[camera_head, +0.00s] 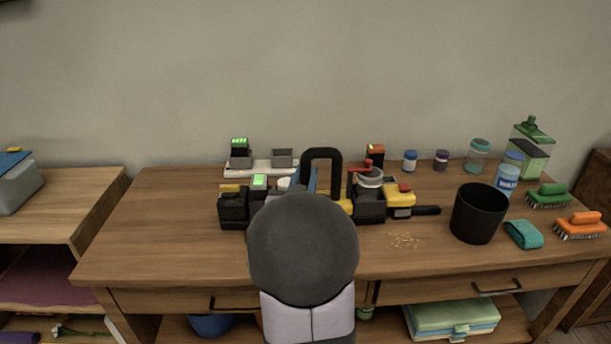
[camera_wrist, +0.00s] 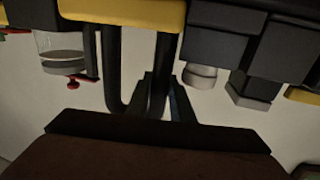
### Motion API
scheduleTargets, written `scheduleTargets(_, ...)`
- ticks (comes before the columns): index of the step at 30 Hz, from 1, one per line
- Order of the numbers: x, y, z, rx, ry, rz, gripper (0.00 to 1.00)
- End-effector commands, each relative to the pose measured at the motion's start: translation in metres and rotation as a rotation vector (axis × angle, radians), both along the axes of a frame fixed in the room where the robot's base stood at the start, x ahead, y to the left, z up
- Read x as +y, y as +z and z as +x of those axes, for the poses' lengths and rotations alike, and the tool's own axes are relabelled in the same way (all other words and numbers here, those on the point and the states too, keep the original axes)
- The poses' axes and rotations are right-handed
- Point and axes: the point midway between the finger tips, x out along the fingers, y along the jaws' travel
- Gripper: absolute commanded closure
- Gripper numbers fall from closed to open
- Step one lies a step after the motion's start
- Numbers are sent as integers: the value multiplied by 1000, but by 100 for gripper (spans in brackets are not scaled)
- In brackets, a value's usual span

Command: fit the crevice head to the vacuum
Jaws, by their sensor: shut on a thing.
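The vacuum (camera_head: 369,208) is black and yellow, with a clear cup and a red latch, on the middle of the workbench. Its black loop handle (camera_head: 322,154) stands up at its left. In the wrist view, my gripper (camera_wrist: 161,85) is shut on one upright bar of the loop handle (camera_wrist: 112,70); the vacuum's yellow body (camera_wrist: 125,11) lies beyond. In the head view my arm hides most of the gripper and the vacuum's left part. A long narrow dark piece, apparently the crevice head (camera_head: 427,210), lies at the vacuum's right end; I cannot tell whether it is joined.
A black bin (camera_head: 479,213), a teal cloth (camera_head: 524,234) and green (camera_head: 548,196) and orange (camera_head: 580,226) brushes stand right. Jars line the back. A charger base (camera_head: 262,169) stands behind left. Crumbs (camera_head: 405,240) lie in front of the vacuum. The bench's left end is clear.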

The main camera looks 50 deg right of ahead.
Motion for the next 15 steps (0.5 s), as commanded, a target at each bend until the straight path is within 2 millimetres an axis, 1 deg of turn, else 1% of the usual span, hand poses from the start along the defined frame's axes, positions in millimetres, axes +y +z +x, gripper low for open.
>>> scheduleTargets(1, -1, -7, -2, 7, -5, 14, 100)
scheduleTargets(2, -1, -7, -2, 7, -5, 14, 77)
scheduleTargets(3, -1, -7, -2, 7, -5, 14, 67)
scheduleTargets(4, -1, -7, -2, 8, -5, 14, 60)
scheduleTargets(5, -1, -7, -2, 7, -5, 13, 58)
scheduleTargets(11, 0, -6, -1, 9, -1, 11, 58)
scheduleTargets(12, 1, -12, -2, 20, 0, 23, 58)
scheduleTargets(15, 2, -12, -2, 20, 1, 21, 58)
